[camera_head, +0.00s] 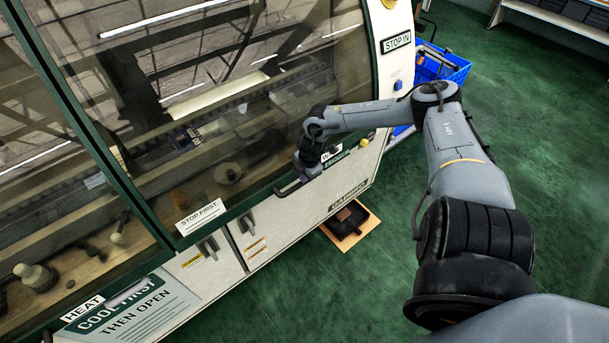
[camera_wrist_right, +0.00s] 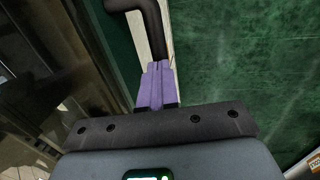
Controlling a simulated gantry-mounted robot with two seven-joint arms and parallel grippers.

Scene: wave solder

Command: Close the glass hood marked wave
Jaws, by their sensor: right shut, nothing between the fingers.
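The glass hood (camera_head: 225,90) with the green frame covers the right part of the machine. Its lower frame edge appears down along the front panel; a small gap cannot be ruled out. A white label starting with W (camera_head: 331,153) sits at that edge, partly hidden by my right gripper (camera_head: 303,172). A black handle (camera_head: 284,189) is at the front edge beside the gripper. In the right wrist view my purple fingers (camera_wrist_right: 157,86) are shut and empty, with their tips at the black handle bar (camera_wrist_right: 151,28); contact is unclear. My left gripper is out of view.
A second glass hood, by the HEAT label (camera_head: 83,308), covers the left part. A STOP FIRST sign (camera_head: 201,216) is on the front. A wooden tray (camera_head: 359,236) lies on the floor, and a blue basket (camera_head: 447,68) stands behind. The green floor on the right is open.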

